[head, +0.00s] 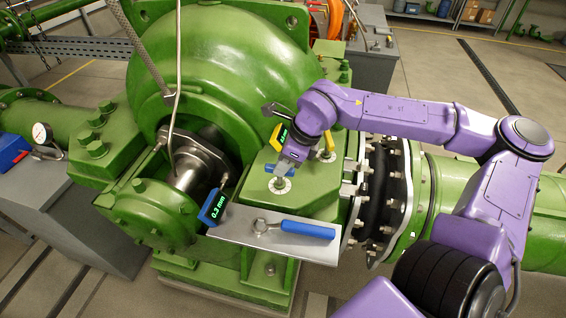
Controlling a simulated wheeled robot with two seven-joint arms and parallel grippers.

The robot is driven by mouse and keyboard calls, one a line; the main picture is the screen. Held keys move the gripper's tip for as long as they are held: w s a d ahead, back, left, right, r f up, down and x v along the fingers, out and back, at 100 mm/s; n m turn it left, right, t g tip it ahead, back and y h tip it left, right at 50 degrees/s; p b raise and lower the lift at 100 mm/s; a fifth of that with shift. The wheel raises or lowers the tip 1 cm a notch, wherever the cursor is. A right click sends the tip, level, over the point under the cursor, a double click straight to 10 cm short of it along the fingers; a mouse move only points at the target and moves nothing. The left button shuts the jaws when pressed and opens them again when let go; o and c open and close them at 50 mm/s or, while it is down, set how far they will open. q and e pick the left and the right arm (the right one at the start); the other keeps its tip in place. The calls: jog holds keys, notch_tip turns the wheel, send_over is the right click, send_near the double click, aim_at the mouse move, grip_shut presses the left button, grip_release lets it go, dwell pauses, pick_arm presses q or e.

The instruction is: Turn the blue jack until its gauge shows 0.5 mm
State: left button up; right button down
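The blue gauge (214,206) stands tilted beside the split case and its display appears to read 0.3 mm. A blue cross-handle (271,169), which looks like the blue jack, sits above a round metal fitting (281,185) on the green flange block. My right gripper (285,172) reaches down at this handle and covers part of it. Whether its fingers are closed on the handle cannot be seen. A yellow gauge (278,136) stands behind, its reading too small to tell, with a yellow jack handle (328,150) to the right. My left gripper is out of view.
A blue-handled tool (305,229) lies on the metal plate (240,222) in front. The green pump casing (225,65) rises behind and left of my gripper. A bolted black coupling (378,190) is close on the right. A dial gauge (41,133) is at far left.

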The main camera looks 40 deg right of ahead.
jog(key=shift+s+f, duration=0.1)
jog(key=shift+a+m, duration=0.1)
jog(key=shift+m, duration=0.2)
jog(key=shift+f+m+h+b, duration=0.15)
jog(key=shift+m+h+b, duration=0.3)
jog(key=shift+m, duration=0.45)
jog(key=m+h+b, duration=0.1)
jog(key=m, duration=0.1)
jog(key=m+t+b, duration=0.1)
jog(key=m, duration=0.1)
jog(key=shift+s+a+m+h, duration=0.1)
jog(key=shift+a+m+h, duration=0.1)
jog(key=shift+m+h, duration=0.15)
jog(key=m+b, duration=0.1)
jog(key=m, duration=0.1)
jog(key=m+h+b, duration=0.1)
jog(key=m, duration=0.1)
jog(key=shift+a+h, duration=0.15)
jog(key=shift+h, duration=0.15)
jog(key=shift+a+m+g+h+b, duration=0.1)
jog(key=shift+m+g+h+b, duration=0.35)
jog(key=shift+m, duration=1.1)
jog(key=shift+b, duration=0.3)
